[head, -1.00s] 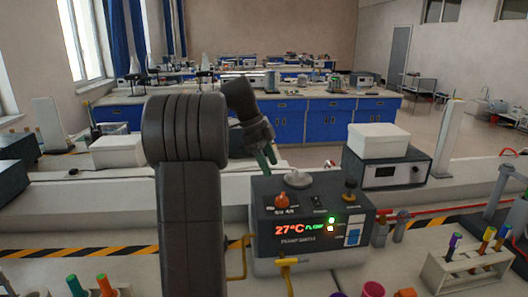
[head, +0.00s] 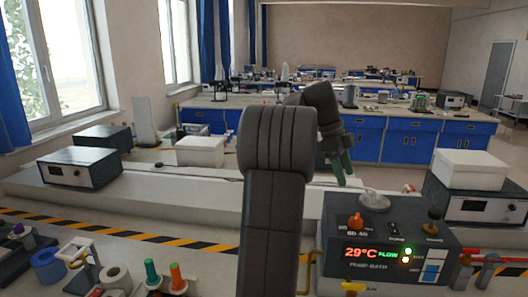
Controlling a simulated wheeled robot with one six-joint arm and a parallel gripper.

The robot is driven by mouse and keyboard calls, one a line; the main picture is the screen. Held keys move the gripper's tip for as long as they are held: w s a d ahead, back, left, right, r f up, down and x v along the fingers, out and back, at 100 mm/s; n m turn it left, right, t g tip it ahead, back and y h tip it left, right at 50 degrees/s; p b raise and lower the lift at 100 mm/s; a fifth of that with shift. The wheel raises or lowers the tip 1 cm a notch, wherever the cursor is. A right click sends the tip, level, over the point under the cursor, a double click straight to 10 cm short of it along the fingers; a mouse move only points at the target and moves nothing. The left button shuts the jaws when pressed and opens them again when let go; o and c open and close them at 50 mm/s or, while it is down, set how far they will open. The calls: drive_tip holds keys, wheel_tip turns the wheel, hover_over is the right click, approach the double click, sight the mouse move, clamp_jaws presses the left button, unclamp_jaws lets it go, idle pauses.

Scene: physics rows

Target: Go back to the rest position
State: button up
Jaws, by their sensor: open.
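My arm stands upright in the middle of the head view and bends over to the right at the top. My gripper (head: 344,168) hangs from its end with greenish fingers pointing down. It is open, and I see nothing between the fingers. It is above and to the left of a pale round knob (head: 374,201) on top of a dark pump bath unit (head: 392,232). I cannot tell how far apart they are in depth. The unit's red display reads 29°C and a green light is lit.
A white box on a dark instrument (head: 484,208) stands at right. Another dark instrument (head: 80,167) and a white box (head: 200,151) stand at left. Tubes with green and orange tops (head: 176,277) stand at front left. Blue-fronted benches (head: 395,141) are behind.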

sight(357, 216)
drive_tip(key=x, duration=1.2)
drive_tip(key=shift+s+f, duration=0.1)
drive_tip(key=shift+f, duration=0.3)
drive_tip(key=shift+r, duration=0.1)
